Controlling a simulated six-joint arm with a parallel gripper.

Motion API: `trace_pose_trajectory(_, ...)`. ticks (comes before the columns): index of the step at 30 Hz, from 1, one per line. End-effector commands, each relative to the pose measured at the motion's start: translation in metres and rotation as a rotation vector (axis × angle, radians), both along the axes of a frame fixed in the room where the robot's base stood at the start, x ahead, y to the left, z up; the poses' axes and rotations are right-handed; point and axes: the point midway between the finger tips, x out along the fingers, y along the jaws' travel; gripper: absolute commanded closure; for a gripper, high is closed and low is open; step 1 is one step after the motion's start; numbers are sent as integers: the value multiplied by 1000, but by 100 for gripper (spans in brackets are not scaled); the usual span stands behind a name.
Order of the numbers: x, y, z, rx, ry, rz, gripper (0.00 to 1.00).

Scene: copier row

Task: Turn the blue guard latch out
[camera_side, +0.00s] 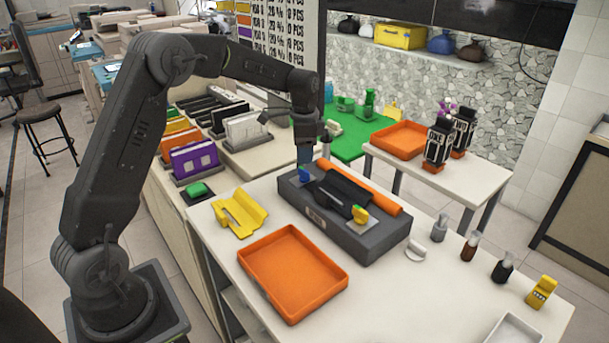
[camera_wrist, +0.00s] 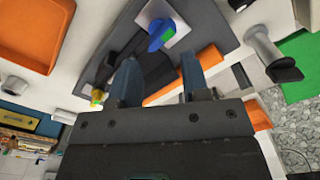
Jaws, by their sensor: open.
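The blue guard latch (camera_side: 303,175) sits at the far left end of the dark grey device (camera_side: 330,221). In the wrist view the blue latch (camera_wrist: 161,34) lies on a pale square plate, with a green patch on it. My gripper (camera_side: 304,156) points down just above that end of the device. In the wrist view my gripper (camera_wrist: 159,64) has its two blue-grey fingers apart, with nothing between them. The latch shows beyond the fingertips, between their lines. A yellow latch (camera_side: 359,214) with a green top sits at the device's near right end.
An orange roller (camera_side: 372,190) lies along the device's back. An orange tray (camera_side: 292,273) and a yellow holder (camera_side: 239,213) stand in front and to the left. Small bottles (camera_side: 439,228) stand to the right. Bare tabletop shows right of the orange tray.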

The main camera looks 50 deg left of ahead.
Motion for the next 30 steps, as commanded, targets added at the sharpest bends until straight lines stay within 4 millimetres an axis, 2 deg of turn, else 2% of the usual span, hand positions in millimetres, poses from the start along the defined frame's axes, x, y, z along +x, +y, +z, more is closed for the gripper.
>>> trace_pose_trajectory(20,0,0,0,1,-1,-942,57)
trace_pose_trajectory(30,-1,0,-33,-2,3,-948,57)
